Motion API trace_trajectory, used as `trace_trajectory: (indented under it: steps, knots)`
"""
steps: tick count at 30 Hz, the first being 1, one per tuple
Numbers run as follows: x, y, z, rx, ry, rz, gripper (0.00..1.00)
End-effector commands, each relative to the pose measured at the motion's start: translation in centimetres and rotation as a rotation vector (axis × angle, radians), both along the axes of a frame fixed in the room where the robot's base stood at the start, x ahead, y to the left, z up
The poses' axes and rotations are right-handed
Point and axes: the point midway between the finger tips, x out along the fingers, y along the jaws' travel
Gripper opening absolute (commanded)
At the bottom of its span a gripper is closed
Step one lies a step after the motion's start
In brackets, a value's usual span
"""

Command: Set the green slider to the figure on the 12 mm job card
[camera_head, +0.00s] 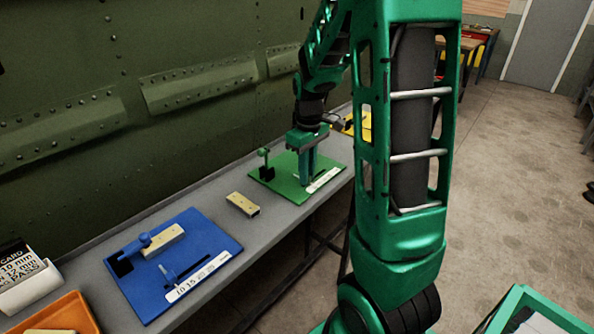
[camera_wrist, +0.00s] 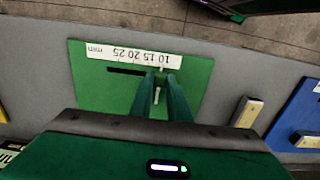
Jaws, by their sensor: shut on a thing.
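The green board (camera_head: 281,188) lies on the bench with a white millimetre scale (camera_head: 323,180) along its edge. In the wrist view the scale (camera_wrist: 133,55) shows upside down, with 10, 15, 20 and 25. My gripper (camera_head: 308,182) is down on the board, its fingers (camera_wrist: 161,82) shut on the green slider, which they mostly hide. The fingers stand near the low end of the scale, around 10 to 15; the exact reading is unclear. A dark slot (camera_wrist: 127,71) runs towards 25. The job card (camera_head: 18,266) stands at lower left, with 10 mm and 12 mm lines partly legible.
A blue board (camera_head: 215,240) with its own scale and a tan block (camera_head: 165,240) lies to the left. Another tan block (camera_head: 242,204) sits between the boards. An orange tray (camera_head: 75,308) is at the lower left. The riveted green wall (camera_head: 120,60) rises behind the bench.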

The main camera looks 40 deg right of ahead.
Motion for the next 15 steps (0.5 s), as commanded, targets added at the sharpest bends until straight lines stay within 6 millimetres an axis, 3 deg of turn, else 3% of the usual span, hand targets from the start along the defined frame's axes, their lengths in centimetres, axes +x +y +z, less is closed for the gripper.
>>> trace_trajectory:
  steps: [12,13,15]
  knots:
    - [-0.2,0.03,0.12,0.001,-0.005,-0.007,0.0]
    - [-0.2,0.04,0.12,0.002,-0.005,-0.006,0.18]
    - [-0.2,0.04,0.11,0.002,-0.005,-0.006,0.34]
